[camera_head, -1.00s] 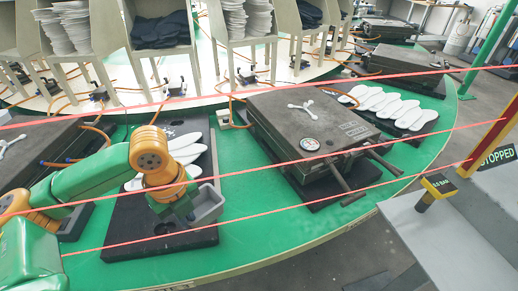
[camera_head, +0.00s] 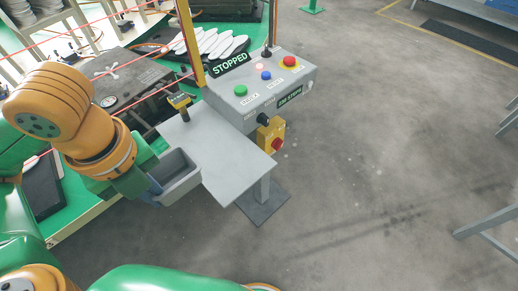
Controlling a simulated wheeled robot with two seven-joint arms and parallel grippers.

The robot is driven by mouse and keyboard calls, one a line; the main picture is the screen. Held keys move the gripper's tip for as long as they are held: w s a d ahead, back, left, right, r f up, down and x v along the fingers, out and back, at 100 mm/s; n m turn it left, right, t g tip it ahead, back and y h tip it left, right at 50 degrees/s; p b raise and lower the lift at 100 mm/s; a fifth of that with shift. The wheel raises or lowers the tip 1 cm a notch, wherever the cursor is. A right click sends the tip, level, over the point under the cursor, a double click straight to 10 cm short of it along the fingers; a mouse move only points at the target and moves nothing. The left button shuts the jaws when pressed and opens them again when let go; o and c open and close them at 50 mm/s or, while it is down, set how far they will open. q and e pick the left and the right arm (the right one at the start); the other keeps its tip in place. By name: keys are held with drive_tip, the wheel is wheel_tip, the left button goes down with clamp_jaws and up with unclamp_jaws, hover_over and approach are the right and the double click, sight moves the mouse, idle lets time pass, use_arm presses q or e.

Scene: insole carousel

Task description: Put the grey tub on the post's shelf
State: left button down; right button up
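The grey tub (camera_head: 182,183) is an open, roughly rectangular bin, held upright at the left edge of the post's shelf in the picture. My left gripper (camera_head: 151,187) is shut on the tub's left side; its fingers are partly hidden by my wrist and the tub. The post's shelf (camera_head: 228,164) is a flat light grey plate below the control box. Whether the tub overhangs the shelf or is just beside it, I cannot tell; no contact is clear. My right gripper is not in view.
The control box (camera_head: 262,85) with coloured buttons and a STOPPED sign (camera_head: 230,64) rises behind. A yellow switch box (camera_head: 271,135) is at the shelf's right. The shelf's middle is bare.

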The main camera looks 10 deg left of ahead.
sight(191, 170)
use_arm(q)
drive_tip(key=w+d+f, duration=0.1)
drive_tip(key=w, duration=0.1)
drive_tip(key=w+d+f, duration=0.1)
drive_tip(key=w+f, duration=0.1)
drive_tip(key=w+d+f, duration=0.1)
drive_tip(key=w, duration=0.2)
drive_tip(key=shift+f, duration=0.15)
drive_tip(key=w+d+f, duration=0.1)
drive_tip(key=f, duration=0.1)
drive_tip(key=w+d+f, duration=0.1)
drive_tip(key=w+f, duration=0.1)
drive_tip(key=w+d+f, duration=0.1)
drive_tip(key=shift+w+d+f, duration=0.15)
drive_tip(key=shift+d+f, duration=0.2)
drive_tip(key=shift+f, duration=0.05)
wheel_tip(191, 170, down, 3)
drive_tip(key=shift+a+r+p, duration=0.1)
drive_tip(key=shift+a+p, duration=0.05)
drive_tip(key=shift+p, duration=0.15)
drive_tip(key=shift+a+f, duration=0.1)
drive_tip(key=shift+f, duration=0.1)
drive_tip(key=shift+w, duration=0.1)
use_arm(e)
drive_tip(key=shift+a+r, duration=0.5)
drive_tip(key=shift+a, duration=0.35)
use_arm(q)
drive_tip(key=shift+f, duration=0.1)
drive_tip(key=c, duration=1.1)
unclamp_jaws()
